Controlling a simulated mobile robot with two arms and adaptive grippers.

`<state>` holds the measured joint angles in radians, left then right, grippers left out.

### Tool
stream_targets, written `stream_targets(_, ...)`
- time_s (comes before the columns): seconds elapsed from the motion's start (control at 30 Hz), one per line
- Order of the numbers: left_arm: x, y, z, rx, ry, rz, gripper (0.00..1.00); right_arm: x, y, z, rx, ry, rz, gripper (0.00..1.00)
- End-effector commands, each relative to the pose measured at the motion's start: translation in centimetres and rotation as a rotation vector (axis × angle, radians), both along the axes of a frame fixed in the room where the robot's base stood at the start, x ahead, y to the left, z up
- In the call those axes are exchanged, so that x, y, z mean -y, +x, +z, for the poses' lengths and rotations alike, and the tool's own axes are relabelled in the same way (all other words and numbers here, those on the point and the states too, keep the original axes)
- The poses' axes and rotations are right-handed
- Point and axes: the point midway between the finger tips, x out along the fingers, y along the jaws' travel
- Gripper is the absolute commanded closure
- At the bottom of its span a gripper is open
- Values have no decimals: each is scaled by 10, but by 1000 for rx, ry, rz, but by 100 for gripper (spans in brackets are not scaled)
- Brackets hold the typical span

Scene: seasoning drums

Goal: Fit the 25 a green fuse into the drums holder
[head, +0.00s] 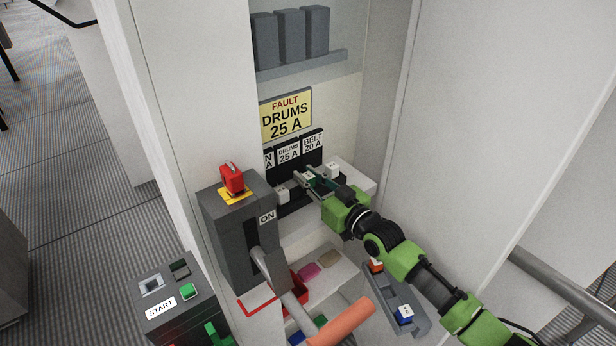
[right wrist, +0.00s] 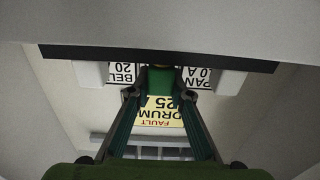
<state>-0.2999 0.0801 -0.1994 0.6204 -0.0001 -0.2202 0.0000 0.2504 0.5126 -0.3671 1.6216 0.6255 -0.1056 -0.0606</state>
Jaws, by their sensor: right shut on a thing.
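The green fuse (right wrist: 160,80) is between the fingertips of my right gripper (right wrist: 160,92) in the right wrist view. In the head view my right gripper (head: 313,181) is at the fuse row, below the DRUMS 25 A label (head: 288,153). It is shut on the fuse, which is mostly hidden there by the fingers. In the wrist view, turned upside down, the fuse is between the BELT and PAN labels and covers the middle one. The drums holder is behind the gripper and fuse; I cannot tell whether the fuse is seated. My left gripper is not in view.
White fuses stand on either side, at left (head: 283,194) and right (head: 333,171). A yellow fault sign (head: 286,114) hangs above. A grey switch box (head: 240,230), its lever with orange grip (head: 342,322), and a grey tray (head: 397,300) are in front. A cabinet wall (head: 465,120) stands right.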

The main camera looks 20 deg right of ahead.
Motion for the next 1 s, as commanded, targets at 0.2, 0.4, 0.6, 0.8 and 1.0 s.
stream_targets(0.2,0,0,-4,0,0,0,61,0,0,-4,1,0,0,73)
stream_targets(0.4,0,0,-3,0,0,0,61,0,0,-4,1,0,0,61)
stream_targets(0.6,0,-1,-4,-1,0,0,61,1,-1,-4,-1,0,0,61)
stream_targets(0.8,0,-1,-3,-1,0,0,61,7,-17,-6,-3,-1,-1,61)
stream_targets(1.0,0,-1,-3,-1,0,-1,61,20,-52,-6,-3,-2,0,61)
